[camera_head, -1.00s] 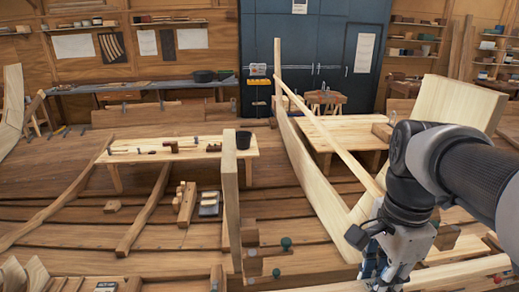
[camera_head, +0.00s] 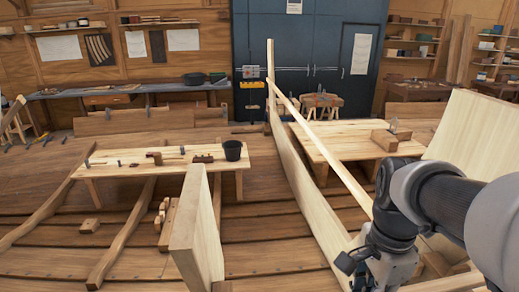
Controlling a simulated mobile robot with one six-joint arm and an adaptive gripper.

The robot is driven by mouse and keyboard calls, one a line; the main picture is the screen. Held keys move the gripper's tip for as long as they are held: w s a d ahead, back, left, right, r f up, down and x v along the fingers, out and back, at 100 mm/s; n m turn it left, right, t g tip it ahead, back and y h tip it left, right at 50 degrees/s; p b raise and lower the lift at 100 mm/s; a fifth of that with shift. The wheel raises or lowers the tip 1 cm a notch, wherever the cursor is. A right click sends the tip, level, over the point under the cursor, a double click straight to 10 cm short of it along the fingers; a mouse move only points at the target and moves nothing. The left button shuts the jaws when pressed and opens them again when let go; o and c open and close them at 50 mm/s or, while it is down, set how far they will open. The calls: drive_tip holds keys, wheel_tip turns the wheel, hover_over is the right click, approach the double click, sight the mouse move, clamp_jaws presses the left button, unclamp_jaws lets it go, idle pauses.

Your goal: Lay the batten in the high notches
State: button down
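My gripper (camera_head: 376,268) is at the bottom right in the head view, pointing down. Its fingertips are cut off by the lower edge, so its opening and any hold are hidden. A long thin pale strip (camera_head: 322,140) slants from the upright post (camera_head: 270,85) down to behind my wrist. A second pale strip (camera_head: 445,283) lies at the bottom edge, just right of my gripper. I cannot tell which strip is the batten, or whether my gripper touches either. No notches can be made out.
A wide pale hull plank (camera_head: 297,175) runs from the post toward me. A thick upright board (camera_head: 196,235) stands to its left. A low table (camera_head: 110,172) with a black bucket (camera_head: 232,150) is at left; another table (camera_head: 350,138) is behind the strip. A broad pale panel (camera_head: 480,135) rises at right.

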drive_tip(key=shift+f, duration=2.35)
drive_tip(key=shift+f, duration=0.15)
drive_tip(key=c, duration=1.4)
unclamp_jaws()
drive_tip(key=shift+o, duration=0.2)
